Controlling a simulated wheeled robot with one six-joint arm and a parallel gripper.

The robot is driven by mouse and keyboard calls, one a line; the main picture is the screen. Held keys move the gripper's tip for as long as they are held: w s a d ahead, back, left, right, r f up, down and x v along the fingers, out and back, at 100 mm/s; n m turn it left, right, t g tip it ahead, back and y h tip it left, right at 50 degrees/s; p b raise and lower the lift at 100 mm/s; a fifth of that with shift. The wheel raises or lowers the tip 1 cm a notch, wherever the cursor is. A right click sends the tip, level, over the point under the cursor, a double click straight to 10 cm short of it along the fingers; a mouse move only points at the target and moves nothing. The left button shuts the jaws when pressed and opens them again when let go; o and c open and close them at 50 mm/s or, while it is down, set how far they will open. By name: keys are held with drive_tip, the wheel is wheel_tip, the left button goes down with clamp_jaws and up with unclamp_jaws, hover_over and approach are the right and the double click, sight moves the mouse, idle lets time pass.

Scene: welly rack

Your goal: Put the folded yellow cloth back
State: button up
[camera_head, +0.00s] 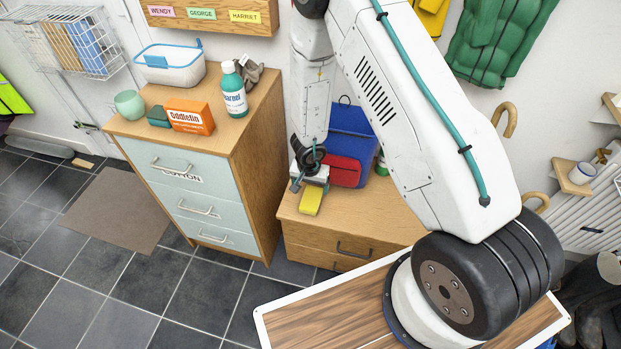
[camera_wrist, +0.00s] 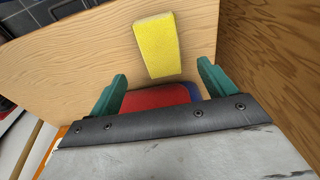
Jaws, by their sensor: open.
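The folded yellow cloth (camera_head: 311,201) lies on the top of the low wooden drawer unit (camera_head: 370,222), near its front left edge. It also shows in the wrist view (camera_wrist: 155,45), flat on the wood just beyond the fingertips. My gripper (camera_head: 311,180) is right by the cloth, on its far side in the head view. The cloth is apart from both fingers.
A blue and red bag (camera_head: 346,170) stands close behind my gripper; its red part (camera_wrist: 155,97) shows under the fingers.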

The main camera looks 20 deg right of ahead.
drive_tip(key=shift+s+a+r, duration=0.1)
drive_tip(key=shift+s+r, duration=0.05)
drive_tip(key=shift+r, duration=0.95)
drive_tip(key=shift+s+a+r, duration=0.1)
drive_tip(key=shift+r, duration=0.95)
drive_tip(key=shift+r, duration=0.1)
drive_tip(key=w+a+r+n+t+y, duration=0.2)
drive_tip(key=w+a+r+y, duration=0.1)
drive_tip(key=r, duration=0.9)
drive_tip(key=w+a+r+n+t+y, duration=0.15)
drive_tip(key=a+r, duration=0.25)
drive_tip(key=r, duration=0.8)
drive_tip(key=s+a+r+n+y, duration=0.15)
drive_tip(key=s+r, duration=0.25)
drive_tip(key=r, duration=0.5)
drive_tip(key=s+r+n+y, duration=0.1)
drive_tip(key=s+r+n, duration=0.1)
drive_tip(key=s+r, duration=0.4)
drive_tip(key=s+d+r+g+h, duration=0.1)
drive_tip(key=s+d+r+h, duration=0.2)
drive_tip(key=s+d, duration=0.3)
drive_tip(key=s+d+r+g+h, duration=0.2)
drive_tip(key=s+d, duration=0.5)
drive_tip(key=s, duration=1)
drive_tip(key=shift+s+r+h, duration=0.15)
drive_tip(key=shift+r+h, duration=0.45)
drive_tip(key=shift+r, duration=0.05)
drive_tip(key=shift+a+g, duration=0.1)
drive_tip(key=shift+g, duration=0.15)
